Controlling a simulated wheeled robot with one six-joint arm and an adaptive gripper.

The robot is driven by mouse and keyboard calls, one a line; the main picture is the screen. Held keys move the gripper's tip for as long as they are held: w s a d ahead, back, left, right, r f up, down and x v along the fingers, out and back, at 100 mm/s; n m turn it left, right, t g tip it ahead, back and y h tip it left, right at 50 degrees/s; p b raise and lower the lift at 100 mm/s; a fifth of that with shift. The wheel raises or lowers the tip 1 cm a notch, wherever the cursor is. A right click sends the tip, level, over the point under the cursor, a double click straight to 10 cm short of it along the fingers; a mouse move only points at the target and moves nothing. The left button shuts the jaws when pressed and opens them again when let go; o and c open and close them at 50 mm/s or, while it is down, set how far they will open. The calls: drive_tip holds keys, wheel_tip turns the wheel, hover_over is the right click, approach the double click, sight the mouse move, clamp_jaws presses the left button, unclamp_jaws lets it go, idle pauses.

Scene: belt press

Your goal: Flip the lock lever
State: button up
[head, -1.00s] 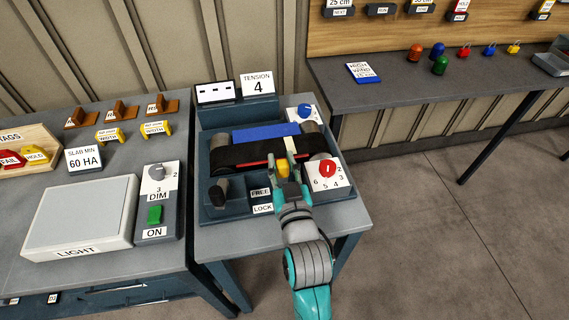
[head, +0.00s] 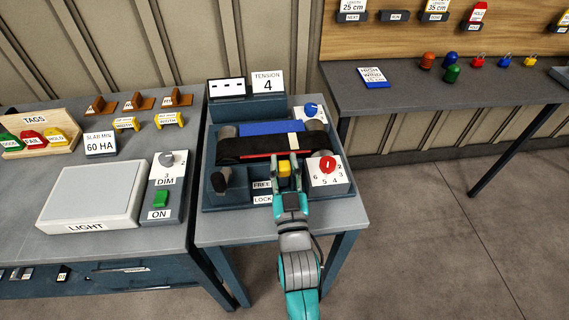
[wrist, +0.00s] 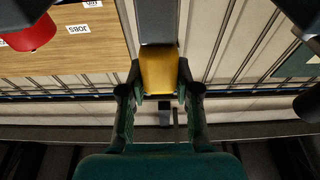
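The lock lever shows as a yellow handle (head: 284,170) on a dark stem, at the front of the belt press (head: 226,206). It is right of the FREE (head: 262,185) and LOCK (head: 262,199) labels. My gripper (head: 285,172) reaches in from the front with one finger on each side of the handle. In the wrist view the yellow handle (wrist: 158,70) sits between the fingertips (wrist: 159,84), with narrow gaps seeming to show at its sides. The gripper looks open around it. Contact is hard to judge.
A red knob (head: 327,163) on a numbered dial is close to the right of my gripper. A black-handled crank (head: 221,180) stands left. The belt (head: 240,148) and roller lie behind.

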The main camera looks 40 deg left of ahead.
drive_tip(key=o, duration=0.4)
drive_tip(key=v, duration=1.2)
drive_tip(key=shift+d, duration=0.1)
drive_tip(key=shift+d, duration=0.1)
drive_tip(key=s+d+f+m+t+h, duration=0.15)
drive_tip(key=d+f+h, duration=0.3)
drive_tip(key=d, duration=0.75)
drive_tip(key=s+d+f+m+t+h, duration=0.1)
drive_tip(key=s+d+f+m+h, duration=0.3)
drive_tip(key=d, duration=0.8)
drive_tip(key=s+d+m+h, duration=0.1)
drive_tip(key=s+d+h, duration=0.1)
drive_tip(key=s+d, duration=0.3)
drive_tip(key=s+d+m+g+h, duration=0.1)
drive_tip(key=s+d+m+h, duration=0.1)
drive_tip(key=s+d, duration=0.3)
drive_tip(key=s+d+m+h, duration=0.1)
drive_tip(key=s+d+h, duration=0.2)
drive_tip(key=s+d, duration=0.2)
drive_tip(key=shift+s+d+g, duration=0.15)
drive_tip(key=shift+s+d, duration=0.05)
drive_tip(key=shift+s, duration=0.2)
drive_tip(key=shift+s+d+g, duration=0.1)
drive_tip(key=shift+s+d, duration=0.1)
drive_tip(key=shift+s, duration=0.25)
